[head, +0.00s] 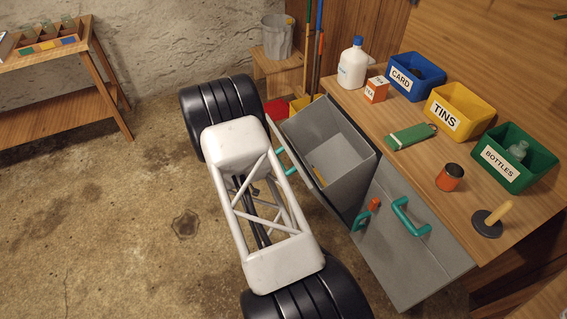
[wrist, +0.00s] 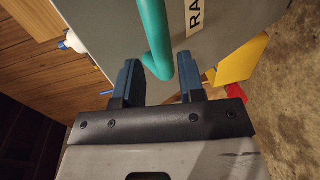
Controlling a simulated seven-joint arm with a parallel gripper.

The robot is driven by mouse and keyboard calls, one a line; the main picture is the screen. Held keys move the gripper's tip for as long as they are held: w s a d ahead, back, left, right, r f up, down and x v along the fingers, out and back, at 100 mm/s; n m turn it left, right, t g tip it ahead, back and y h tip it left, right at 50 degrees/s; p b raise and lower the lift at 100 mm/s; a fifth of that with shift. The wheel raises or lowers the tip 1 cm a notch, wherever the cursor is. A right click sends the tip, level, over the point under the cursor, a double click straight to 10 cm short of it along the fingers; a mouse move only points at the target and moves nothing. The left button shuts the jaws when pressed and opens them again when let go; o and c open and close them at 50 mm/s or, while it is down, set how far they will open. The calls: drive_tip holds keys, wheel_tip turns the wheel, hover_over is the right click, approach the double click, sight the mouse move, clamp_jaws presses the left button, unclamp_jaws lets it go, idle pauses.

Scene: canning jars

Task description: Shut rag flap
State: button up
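The rag flap (head: 296,142) is a grey tilt-out bin front, standing open and leaning out from the bench in the head view. Its open bin (head: 345,150) shows behind it, with something yellowish inside. In the wrist view the flap's grey face (wrist: 105,30) carries a label, partly cut off, reading "RA" (wrist: 195,14). Its teal handle (wrist: 155,40) ends between the blue fingertips of my gripper (wrist: 160,74). The fingers are apart, with gaps beside the handle; I cannot tell whether either touches it. In the head view my arm hides the gripper and part of the handle (head: 281,150).
Beside it is a grey panel (head: 400,255) with a teal handle (head: 410,218). The benchtop holds a white jug (head: 353,68), labelled bins, a green item (head: 411,136), an orange-red cup (head: 450,178) and a plunger-like tool (head: 490,221). Floor at left is clear.

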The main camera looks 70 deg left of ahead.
drive_tip(key=w+f, duration=0.1)
drive_tip(key=w, duration=0.6)
drive_tip(key=shift+w, duration=0.25)
clamp_jaws()
